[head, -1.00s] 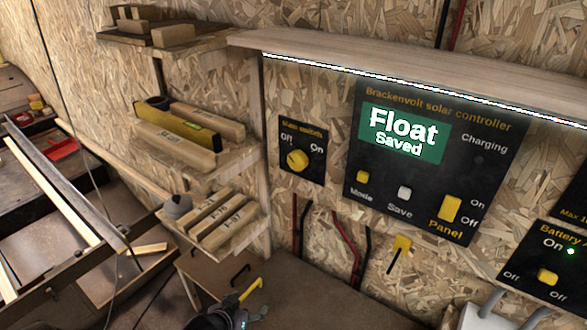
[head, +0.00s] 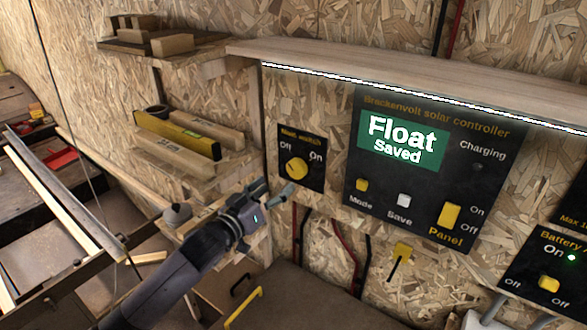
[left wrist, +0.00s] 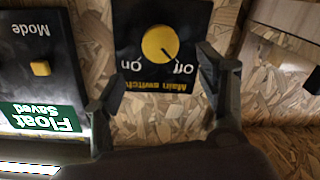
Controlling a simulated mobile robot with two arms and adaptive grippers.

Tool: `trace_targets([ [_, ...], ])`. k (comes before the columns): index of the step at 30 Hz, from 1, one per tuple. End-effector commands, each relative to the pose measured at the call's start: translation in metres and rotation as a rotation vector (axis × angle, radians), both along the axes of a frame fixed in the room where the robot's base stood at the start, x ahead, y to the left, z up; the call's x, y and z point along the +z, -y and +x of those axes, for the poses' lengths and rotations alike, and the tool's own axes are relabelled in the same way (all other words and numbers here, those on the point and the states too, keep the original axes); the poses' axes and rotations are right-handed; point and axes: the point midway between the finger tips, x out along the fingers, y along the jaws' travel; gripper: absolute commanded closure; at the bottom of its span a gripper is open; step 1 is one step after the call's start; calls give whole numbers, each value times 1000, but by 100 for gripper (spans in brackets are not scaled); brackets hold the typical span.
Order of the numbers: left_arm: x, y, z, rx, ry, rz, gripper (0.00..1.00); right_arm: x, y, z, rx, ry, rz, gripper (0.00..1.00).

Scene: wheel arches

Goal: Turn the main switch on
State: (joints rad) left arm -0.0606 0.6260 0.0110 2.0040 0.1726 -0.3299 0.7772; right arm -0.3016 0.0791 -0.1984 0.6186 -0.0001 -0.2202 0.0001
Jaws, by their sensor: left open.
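The main switch is a yellow round knob (head: 296,168) on a black panel (head: 316,183) marked Off at left and On at right. In the left wrist view the picture is upside down, and the mark on the knob (left wrist: 159,44) points toward Off. My left gripper (head: 273,189) is open and empty, just below and left of the knob in the head view. In the left wrist view its two fingers (left wrist: 161,78) spread on either side of the switch panel, apart from the knob. My right gripper is not in view.
The solar controller (head: 420,200) with its Float Saved screen is right of the switch. Shelves with a yellow level (head: 178,134) and wood blocks stand at left, close to my arm. A wooden ledge (head: 400,75) with a light strip runs above.

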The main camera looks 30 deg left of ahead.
Motion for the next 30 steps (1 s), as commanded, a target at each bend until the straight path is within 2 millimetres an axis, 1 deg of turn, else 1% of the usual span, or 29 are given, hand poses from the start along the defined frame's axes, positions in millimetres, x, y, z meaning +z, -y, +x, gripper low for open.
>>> trace_targets([
  [1,4,1,12,1,3,0,34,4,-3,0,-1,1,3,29],
  [6,3,4,47,1,1,0,34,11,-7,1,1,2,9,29],
  [9,3,6,64,1,1,0,34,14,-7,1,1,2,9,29],
  [12,2,7,78,1,1,-1,34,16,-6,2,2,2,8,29],
  [15,1,9,86,0,0,0,34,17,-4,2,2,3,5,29],
  [18,0,9,91,1,0,1,34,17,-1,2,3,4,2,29],
  [26,0,9,92,1,0,1,34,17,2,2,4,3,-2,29],
  [30,-1,9,91,1,-1,1,42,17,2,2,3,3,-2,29],
])
